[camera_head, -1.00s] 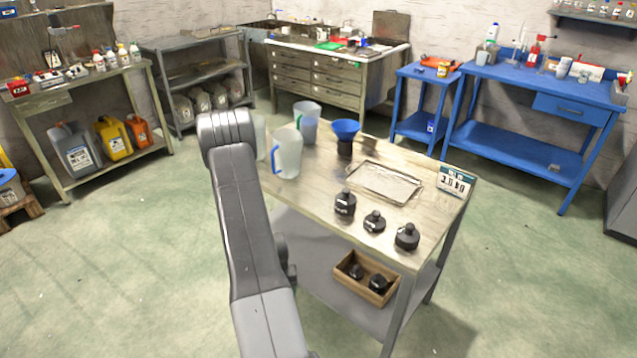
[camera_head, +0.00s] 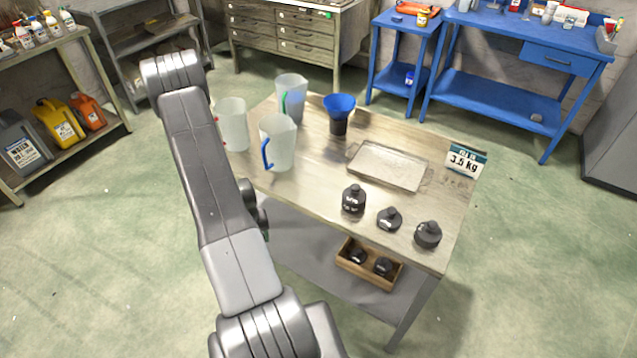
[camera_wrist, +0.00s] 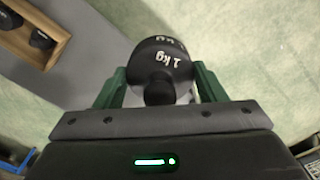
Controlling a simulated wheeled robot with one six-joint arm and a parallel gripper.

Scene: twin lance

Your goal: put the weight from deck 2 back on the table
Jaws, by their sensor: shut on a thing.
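In the wrist view my gripper (camera_wrist: 160,88) has its green fingers shut on a black weight (camera_wrist: 158,62) marked 2 kg, held over the green floor, with the grey lower shelf beside it. In the head view my gripper and the held weight are hidden. The wooden-topped table (camera_head: 320,185) holds several things. Three black weights stand near its front right edge: a tall one (camera_head: 354,199), a low one (camera_head: 389,218) and a round one (camera_head: 428,234). A metal tray (camera_head: 388,166) lies behind them. I see nothing labelled deck 2.
A wooden box (camera_head: 352,268) with black weights stands on the lower shelf (camera_head: 300,245). A blue funnel (camera_head: 339,106), clear jugs (camera_head: 280,146) and a 3.5 kg sign (camera_head: 464,161) stand on the tabletop. Bare wood lies left of the tall weight.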

